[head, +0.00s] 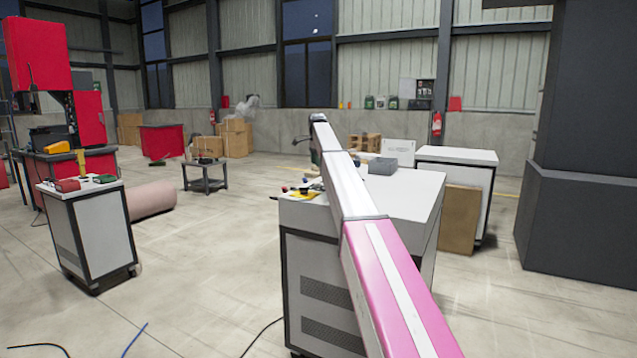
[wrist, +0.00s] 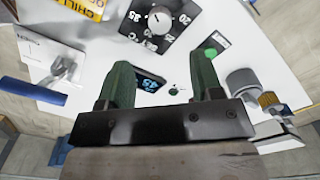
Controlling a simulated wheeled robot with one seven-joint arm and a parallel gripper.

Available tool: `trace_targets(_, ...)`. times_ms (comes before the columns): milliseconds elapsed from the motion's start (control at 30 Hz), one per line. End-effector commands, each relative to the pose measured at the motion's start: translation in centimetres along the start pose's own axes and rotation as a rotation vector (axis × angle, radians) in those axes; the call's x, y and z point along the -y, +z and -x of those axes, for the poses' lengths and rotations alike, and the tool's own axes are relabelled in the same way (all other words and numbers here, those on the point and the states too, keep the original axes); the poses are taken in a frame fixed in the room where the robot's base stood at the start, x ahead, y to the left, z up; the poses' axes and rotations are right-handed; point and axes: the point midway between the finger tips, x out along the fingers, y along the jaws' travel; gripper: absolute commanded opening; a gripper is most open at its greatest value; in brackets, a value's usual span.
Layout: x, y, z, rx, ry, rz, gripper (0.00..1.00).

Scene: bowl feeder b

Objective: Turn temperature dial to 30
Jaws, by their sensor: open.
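The temperature dial (wrist: 160,19) is a round pale knob on a black panel with white numbers around it, at the top of the wrist view. The numbers include 20 and 35; I cannot tell which one the knob points to. My gripper (wrist: 161,62) is open, its two dark green fingers apart with nothing between them. The dial lies beyond the fingertips, apart from them. A small dark display (wrist: 149,82) with blue digits shows partly between the fingers; its reading is unclear. In the head view my arm reaches over the white cabinet (head: 415,190), and the dial cannot be made out.
In the wrist view, a yellow sign (wrist: 82,8) lies left of the dial, a metal clamp-like part (wrist: 60,70) at left, and a grey cylinder (wrist: 243,82) at right. A grey box (head: 382,166) sits on the cabinet. Open floor surrounds the cabinet's left side.

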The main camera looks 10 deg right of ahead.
Motion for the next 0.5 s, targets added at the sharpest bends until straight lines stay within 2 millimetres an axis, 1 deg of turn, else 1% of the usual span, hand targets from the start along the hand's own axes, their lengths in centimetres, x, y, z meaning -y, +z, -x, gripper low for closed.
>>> trace_targets(167, -0.1, 0.0, -2.5, 0.000, 0.001, 0.000, 0.60)
trace_targets(400, -0.1, 0.0, -6.8, 0.000, 0.001, 0.000, 0.60)
trace_targets(500, -0.1, 0.0, -8.3, 0.000, 0.001, 0.000, 0.60)
